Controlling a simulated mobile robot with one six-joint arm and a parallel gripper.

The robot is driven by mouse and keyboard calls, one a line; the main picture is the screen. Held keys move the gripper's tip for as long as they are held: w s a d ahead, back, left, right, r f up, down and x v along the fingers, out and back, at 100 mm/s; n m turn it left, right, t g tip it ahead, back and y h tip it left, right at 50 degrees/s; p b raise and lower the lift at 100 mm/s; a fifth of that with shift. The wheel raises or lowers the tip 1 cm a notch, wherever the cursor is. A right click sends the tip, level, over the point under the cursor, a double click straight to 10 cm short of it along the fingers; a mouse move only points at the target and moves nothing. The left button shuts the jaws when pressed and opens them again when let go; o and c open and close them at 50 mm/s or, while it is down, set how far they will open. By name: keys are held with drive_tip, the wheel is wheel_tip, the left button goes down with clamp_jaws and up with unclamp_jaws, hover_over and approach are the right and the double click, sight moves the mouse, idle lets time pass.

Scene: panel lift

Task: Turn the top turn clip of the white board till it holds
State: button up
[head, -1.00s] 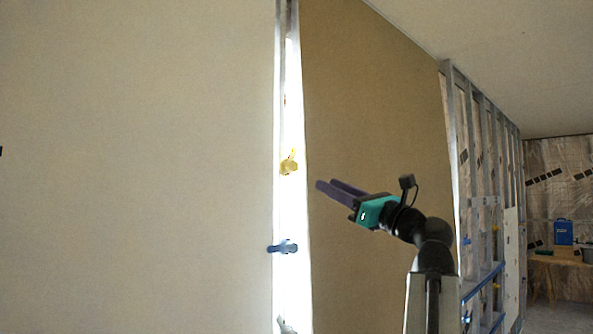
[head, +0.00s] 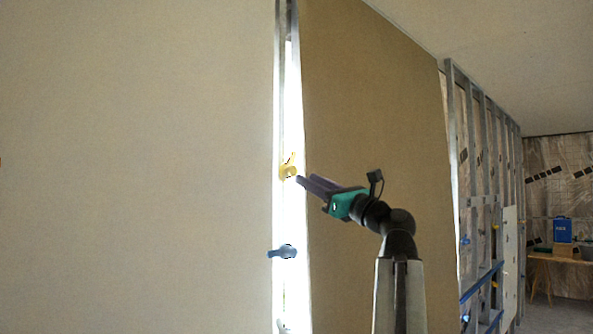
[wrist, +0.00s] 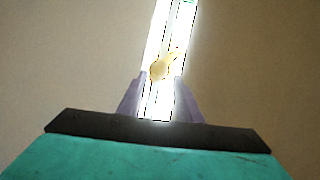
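The white board (head: 135,170) fills the left of the head view, with its right edge at a bright gap. A yellow turn clip (head: 288,171) sits in this gap, the upper of the clips in view; its lever points up, leaning slightly right. It also shows in the wrist view (wrist: 159,70), just beyond and between my fingertips. A blue turn clip (head: 283,252) sits lower, its lever lying sideways. My gripper (head: 304,180) is open just right of the yellow clip, with its fingers apart in the wrist view (wrist: 160,77). I cannot tell whether they touch the clip.
A tan board (head: 375,130) stands right of the gap, behind my arm. A metal stud (head: 282,60) runs up the gap. Open stud framing (head: 480,180) continues to the right. A table (head: 560,260) with a blue box (head: 563,230) stands far back.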

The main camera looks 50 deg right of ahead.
sight(294, 172)
drive_tip(key=shift+p+x, duration=0.9)
drive_tip(key=shift+x, duration=2.15)
